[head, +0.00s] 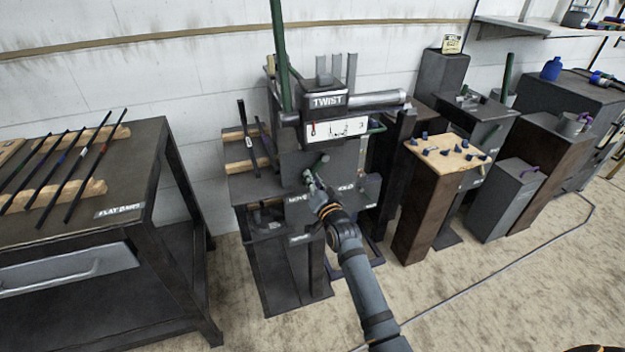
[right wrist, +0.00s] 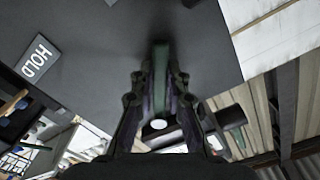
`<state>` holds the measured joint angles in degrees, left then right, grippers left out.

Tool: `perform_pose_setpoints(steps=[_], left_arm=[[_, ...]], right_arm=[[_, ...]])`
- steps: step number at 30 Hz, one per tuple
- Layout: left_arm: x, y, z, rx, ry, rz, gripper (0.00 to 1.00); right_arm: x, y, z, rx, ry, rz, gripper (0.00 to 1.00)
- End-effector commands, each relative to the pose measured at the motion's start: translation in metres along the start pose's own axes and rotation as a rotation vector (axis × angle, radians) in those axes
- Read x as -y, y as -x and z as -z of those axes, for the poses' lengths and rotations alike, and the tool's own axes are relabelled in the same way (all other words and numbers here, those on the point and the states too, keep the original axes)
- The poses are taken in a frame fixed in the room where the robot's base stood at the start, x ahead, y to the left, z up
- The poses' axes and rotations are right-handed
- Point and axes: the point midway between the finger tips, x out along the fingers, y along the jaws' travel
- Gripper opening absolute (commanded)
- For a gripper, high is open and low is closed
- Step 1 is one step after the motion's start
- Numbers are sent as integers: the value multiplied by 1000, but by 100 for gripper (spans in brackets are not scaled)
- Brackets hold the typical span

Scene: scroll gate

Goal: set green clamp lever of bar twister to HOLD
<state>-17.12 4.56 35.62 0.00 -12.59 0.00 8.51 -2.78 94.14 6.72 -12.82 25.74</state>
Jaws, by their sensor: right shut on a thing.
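The bar twister (head: 290,160) stands at the middle of the head view, with a TWIST sign (head: 327,100) on top. Its green clamp lever (head: 321,160) shows as a short green end above my right gripper (head: 314,184). The right gripper is shut on this lever; in the right wrist view the fingers (right wrist: 160,85) lie on both sides of the green bar (right wrist: 161,62). The lever is near the MOVE label (head: 297,198), left of the HOLD label (head: 346,187). The HOLD label also shows in the right wrist view (right wrist: 37,58). My left gripper is not in view.
A tall green bar (head: 280,50) rises at the twister's upper left. A table (head: 125,220) with several dark bars stands at the left. A brown pedestal (head: 430,210) with small dark pieces stands to the right. Open floor lies in front.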

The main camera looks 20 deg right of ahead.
Motion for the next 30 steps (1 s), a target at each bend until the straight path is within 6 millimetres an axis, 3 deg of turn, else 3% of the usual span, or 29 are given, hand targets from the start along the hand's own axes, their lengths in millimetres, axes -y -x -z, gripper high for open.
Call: perform_pose_setpoints(steps=[8,15,30], left_arm=[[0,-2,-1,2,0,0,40],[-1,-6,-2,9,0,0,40],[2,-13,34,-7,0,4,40]], right_arm=[[-4,0,-1,1,48,-1,0],[-16,0,0,1,201,0,0],[-46,0,15,-1,672,1,0]])
